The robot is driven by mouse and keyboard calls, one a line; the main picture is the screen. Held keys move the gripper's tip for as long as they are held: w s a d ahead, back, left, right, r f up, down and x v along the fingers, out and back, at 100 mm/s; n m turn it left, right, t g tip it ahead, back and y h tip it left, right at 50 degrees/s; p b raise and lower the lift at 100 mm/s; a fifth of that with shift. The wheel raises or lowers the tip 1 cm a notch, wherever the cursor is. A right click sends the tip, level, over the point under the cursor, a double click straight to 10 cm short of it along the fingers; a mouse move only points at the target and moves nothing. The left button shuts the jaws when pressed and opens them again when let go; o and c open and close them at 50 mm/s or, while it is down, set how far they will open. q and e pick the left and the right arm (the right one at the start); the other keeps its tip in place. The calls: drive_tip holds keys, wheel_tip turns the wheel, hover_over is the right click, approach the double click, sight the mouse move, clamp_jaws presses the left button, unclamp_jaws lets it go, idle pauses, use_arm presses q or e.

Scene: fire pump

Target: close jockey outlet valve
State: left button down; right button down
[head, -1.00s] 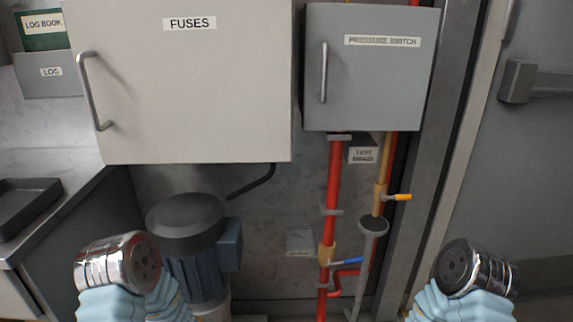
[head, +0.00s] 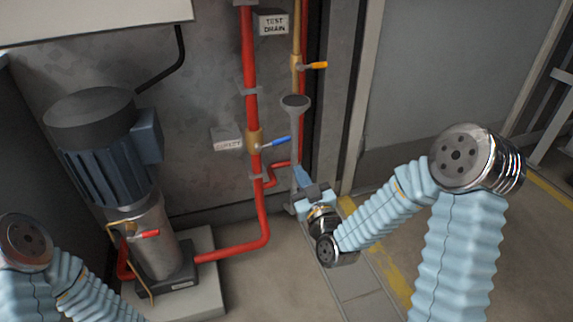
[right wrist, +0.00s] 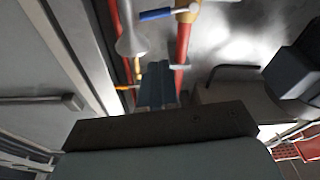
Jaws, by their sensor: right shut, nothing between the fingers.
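A brass valve (head: 254,141) with a blue lever (head: 274,144) sits on the vertical red pipe, beside a small label plate whose text I cannot read surely. In the right wrist view the blue lever (right wrist: 155,14) is at the top, beyond the fingers. My right gripper (head: 301,174) is shut and empty, below and right of the lever and apart from it, near the drain funnel's pipe. Its closed fingers also show in the right wrist view (right wrist: 157,80). My left arm shows at lower left; its gripper is out of view.
A grey funnel (head: 295,103) on a thin pipe stands right of the lever. A yellow lever (head: 316,65) is above, near the TEST DRAIN label (head: 273,23). A blue-grey pump motor (head: 98,150) stands left, with a red lever (head: 146,233) below. Floor at right is clear.

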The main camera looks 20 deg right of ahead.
drive_tip(key=p, duration=0.1)
approach(274, 142)
wheel_tip(274, 142, up, 4)
drive_tip(key=w+d, duration=0.2)
drive_tip(key=shift+w+a+f, duration=0.1)
drive_tip(key=shift+w+f, duration=0.2)
drive_tip(key=shift+w, duration=0.35)
drive_tip(key=shift+w+f, duration=0.35)
drive_tip(key=shift+w, duration=0.35)
drive_tip(key=shift+w+a+f, duration=0.1)
drive_tip(key=shift+w+f, duration=0.2)
drive_tip(key=shift+w, duration=0.35)
drive_tip(key=m+b, duration=0.1)
drive_tip(key=b, duration=0.1)
drive_tip(key=f+m+b, duration=0.1)
drive_tip(key=m+b, duration=0.1)
drive_tip(key=b, duration=0.1)
drive_tip(key=shift+d+f+h, duration=0.15)
drive_tip(key=shift+f+h, duration=0.15)
